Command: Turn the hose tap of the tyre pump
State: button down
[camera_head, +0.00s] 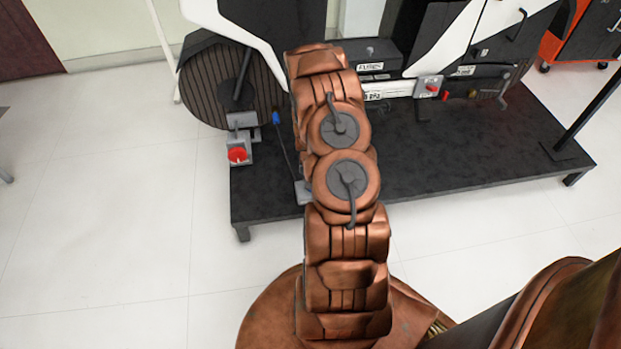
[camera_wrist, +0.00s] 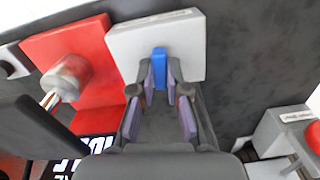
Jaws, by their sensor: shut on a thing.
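In the wrist view a small upright blue piece (camera_wrist: 160,64), which looks like the hose tap's handle, stands against a light grey block (camera_wrist: 192,45). My gripper (camera_wrist: 160,78) has its purple-padded fingers closed on the blue piece, one on each side. A red block (camera_wrist: 68,48) with a round metal fitting (camera_wrist: 68,76) adjoins the grey block on the left; it may be part of the tyre pump. In the head view my copper arm hides my gripper and the place where it holds.
The head view shows a black platform (camera_head: 480,160) carrying the chassis rig, with a dark wheel (camera_head: 205,85). A red knob (camera_head: 237,155) on a grey mount is at the platform's left. A grey box with a red button (camera_head: 432,87) is right of my arm.

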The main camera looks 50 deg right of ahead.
jog(key=shift+n+p, duration=0.5)
jog(key=shift+n, duration=0.3)
jog(key=c, duration=1.2)
grip_release()
jog(key=shift+o, duration=0.2)
notch_tip(320, 180, up, 12)
jog(key=shift+r, duration=0.1)
